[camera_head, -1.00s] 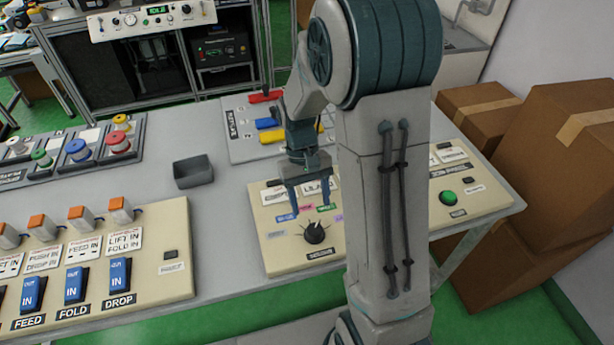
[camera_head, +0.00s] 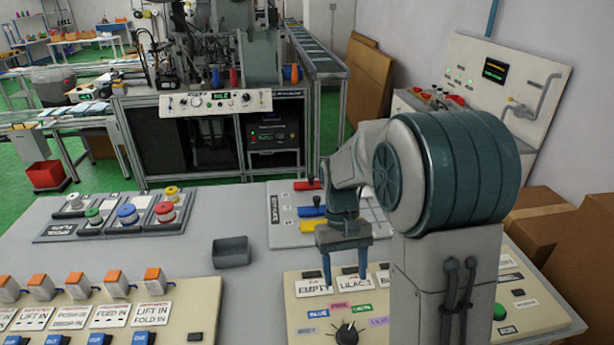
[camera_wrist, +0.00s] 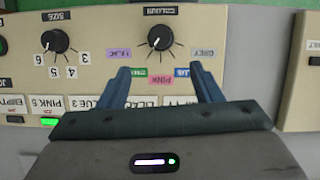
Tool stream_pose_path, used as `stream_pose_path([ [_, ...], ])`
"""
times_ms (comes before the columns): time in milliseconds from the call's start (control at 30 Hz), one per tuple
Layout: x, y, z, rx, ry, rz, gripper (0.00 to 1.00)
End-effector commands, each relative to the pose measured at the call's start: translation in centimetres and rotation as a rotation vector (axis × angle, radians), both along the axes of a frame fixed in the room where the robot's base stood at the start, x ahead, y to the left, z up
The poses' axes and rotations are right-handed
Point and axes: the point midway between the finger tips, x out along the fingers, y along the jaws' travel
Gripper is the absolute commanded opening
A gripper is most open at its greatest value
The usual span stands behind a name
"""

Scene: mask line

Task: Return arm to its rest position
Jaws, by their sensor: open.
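My gripper (camera_head: 345,262) is open and empty. In the head view it points down over the beige colour panel (camera_head: 300,325), near the "EMPTY" and "LILAC" labels. In the wrist view my gripper (camera_wrist: 160,88) shows two blue fingers spread apart, with the black colour knob (camera_wrist: 160,37) just beyond them. The knob also shows in the head view (camera_head: 346,334), below the fingertips in the picture. Nothing is between the fingers. My arm is bent and hides part of the panel.
A small dark grey bin (camera_head: 231,252) stands on the grey table (camera_head: 200,215). A button box (camera_head: 120,215) and a switch panel (camera_head: 205,300) lie left. A panel with coloured levers (camera_head: 285,235) lies behind my gripper. Cardboard boxes (camera_head: 590,235) stand at right.

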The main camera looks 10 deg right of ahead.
Motion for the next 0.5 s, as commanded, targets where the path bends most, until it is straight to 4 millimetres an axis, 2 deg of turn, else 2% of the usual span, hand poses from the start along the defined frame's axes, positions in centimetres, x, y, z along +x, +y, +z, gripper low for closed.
stream_pose_path([
  [167, -1.0, -0.1, 1.3, 0.002, -0.054, -0.006, 0.59],
  [500, -6.6, -0.3, 5.6, 0.012, -0.323, -0.035, 0.59],
])
